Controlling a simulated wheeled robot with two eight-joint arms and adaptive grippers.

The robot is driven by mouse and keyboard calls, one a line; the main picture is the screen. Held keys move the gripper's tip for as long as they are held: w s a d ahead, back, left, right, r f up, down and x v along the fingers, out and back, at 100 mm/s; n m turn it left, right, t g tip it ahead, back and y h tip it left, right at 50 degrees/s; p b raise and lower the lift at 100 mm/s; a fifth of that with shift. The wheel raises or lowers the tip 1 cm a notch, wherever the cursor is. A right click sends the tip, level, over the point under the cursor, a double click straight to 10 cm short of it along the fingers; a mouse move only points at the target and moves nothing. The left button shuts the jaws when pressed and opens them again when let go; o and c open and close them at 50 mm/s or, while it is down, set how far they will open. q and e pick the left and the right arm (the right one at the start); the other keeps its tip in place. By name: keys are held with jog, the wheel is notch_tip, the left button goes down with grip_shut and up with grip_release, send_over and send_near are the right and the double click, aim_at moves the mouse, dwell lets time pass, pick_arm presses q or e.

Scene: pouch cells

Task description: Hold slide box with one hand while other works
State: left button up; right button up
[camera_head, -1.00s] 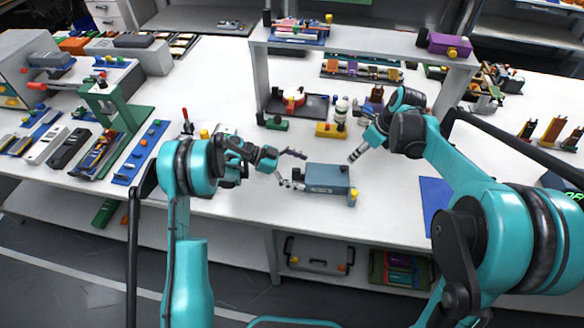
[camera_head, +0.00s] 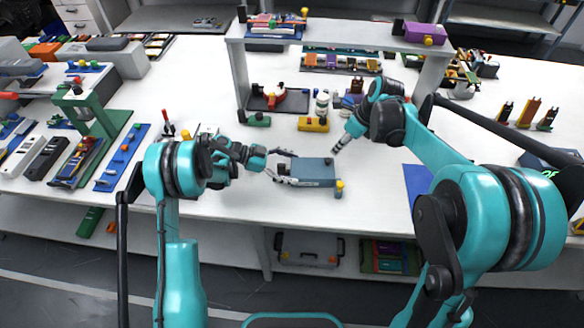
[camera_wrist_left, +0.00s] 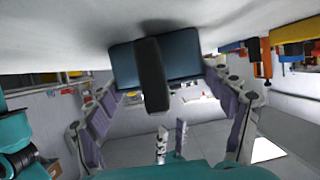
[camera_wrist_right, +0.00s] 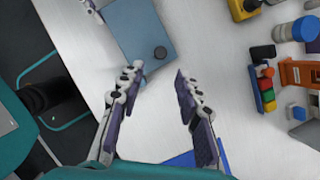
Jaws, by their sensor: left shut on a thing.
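The blue-grey slide box (camera_head: 315,170) lies near the table's front edge. My left gripper (camera_head: 280,168) is shut on the box's left end. In the left wrist view, its fingers flank the box (camera_wrist_left: 184,48), with a black bar in front. My right gripper (camera_head: 337,149) is above and behind the box's right side. In the right wrist view, its fingers are apart and empty (camera_wrist_right: 155,82), with the box ahead and to the left.
A yellow-topped piece (camera_head: 339,187) stands by the box's right front corner. A yellow block (camera_head: 312,124) and a dark tray (camera_head: 278,100) lie behind, under a raised shelf (camera_head: 330,41). A blue mat (camera_head: 417,182) lies right. A green fixture (camera_head: 95,115) stands left.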

aim_at(318, 164)
jog(key=shift+w+a, duration=0.1)
jog(key=shift+a, duration=0.1)
jog(key=c, duration=0.7)
jog(key=w+a+g+h, duration=0.1)
jog(key=a, duration=0.1)
jog(key=a+h, duration=0.1)
jog(key=a, duration=0.1)
jog(key=w+a+n+g, duration=0.1)
jog(key=shift+w+a+f+g+h, duration=0.3)
jog(key=shift+a+f+h, duration=0.05)
jog(key=shift+a+h, duration=0.05)
grip_shut()
jog(key=shift+f, duration=4.4)
jog(key=shift+d, duration=0.1)
jog(key=shift+s+d, duration=0.1)
jog(key=shift+d, duration=6.45)
notch_tip(318, 164, up, 6)
jog(key=a, duration=0.1)
jog(key=shift+a, duration=0.3)
